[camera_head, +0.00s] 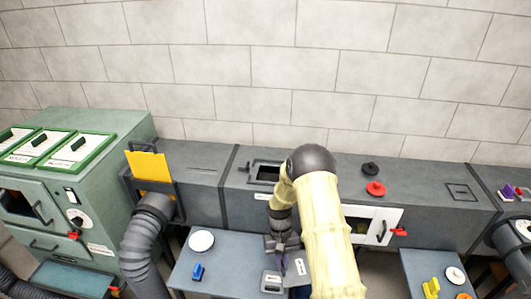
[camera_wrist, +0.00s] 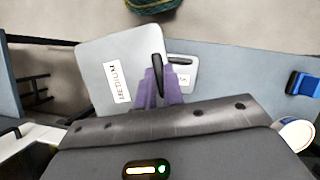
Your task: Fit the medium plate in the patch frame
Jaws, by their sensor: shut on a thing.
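The medium plate (camera_wrist: 97,62) is a light grey square with a white label reading MEDIUM and a black handle. My gripper (camera_wrist: 160,88) has purple fingers shut on that handle, in the wrist view. In the head view my gripper (camera_head: 283,264) is low over the front bench, and the plate (camera_head: 299,279) shows partly beside my arm. A framed dark opening (camera_head: 252,172) lies in the top of the grey duct, behind my gripper; it looks like the patch frame. My arm hides part of its right side.
Another grey plate with a handle (camera_head: 272,283) lies on the bench (camera_head: 225,262), next to my gripper. A white disc (camera_head: 201,241) and a blue clip (camera_head: 197,271) are at the left. Red (camera_head: 376,188) and black (camera_head: 370,169) knobs stand on the duct. A yellow panel (camera_head: 150,166) stands at the left.

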